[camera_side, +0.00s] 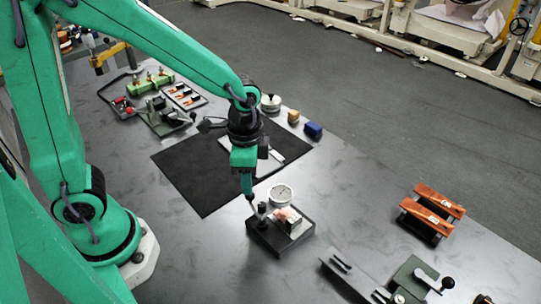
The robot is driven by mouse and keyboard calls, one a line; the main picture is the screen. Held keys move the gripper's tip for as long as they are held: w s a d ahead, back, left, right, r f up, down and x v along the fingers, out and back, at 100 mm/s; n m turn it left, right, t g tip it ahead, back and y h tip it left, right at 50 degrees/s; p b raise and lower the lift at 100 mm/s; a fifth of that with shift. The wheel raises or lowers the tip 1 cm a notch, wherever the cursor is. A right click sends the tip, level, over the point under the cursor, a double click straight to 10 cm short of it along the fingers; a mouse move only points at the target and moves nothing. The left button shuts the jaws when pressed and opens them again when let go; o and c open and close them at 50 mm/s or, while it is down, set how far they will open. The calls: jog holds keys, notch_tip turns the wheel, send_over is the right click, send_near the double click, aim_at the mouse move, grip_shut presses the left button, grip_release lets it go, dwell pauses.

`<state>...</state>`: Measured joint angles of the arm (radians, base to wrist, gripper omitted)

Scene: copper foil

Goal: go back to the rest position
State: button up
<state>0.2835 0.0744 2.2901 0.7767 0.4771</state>
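My gripper (249,196) hangs at the end of my green arm, pointing down near the middle of the table. Its tip is just above or beside the rear left of a small black gauge block (268,238); I cannot tell whether they touch. The block carries a round white dial (280,195) and a small copper-coloured piece (288,215). The fingers are too small to tell whether they are open or shut, and I see nothing clearly held. A light grey plate (268,160) lies behind the gripper, partly hidden by it.
A black mat (190,172) lies under the arm. A blue block (313,130), a tan block (293,116) and a round silver pot (270,103) stand behind. Orange-topped holders (432,212) and a green lever device (417,278) are at right. Bare table lies between.

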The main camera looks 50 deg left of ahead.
jog(key=shift+r, duration=0.1)
jog(key=shift+a+r+n, duration=0.3)
jog(key=shift+r, duration=0.2)
jog(key=s+a+r+n+t, duration=0.2)
jog(key=s+a+r+n, duration=0.2)
jog(key=r, duration=0.2)
jog(key=s+a+r+n+t, duration=0.3)
jog(key=a+r+n, duration=0.1)
jog(key=r, duration=0.3)
jog(key=shift+s+r+t, duration=0.15)
jog(key=shift+s+t, duration=0.15)
jog(key=shift+s, duration=0.05)
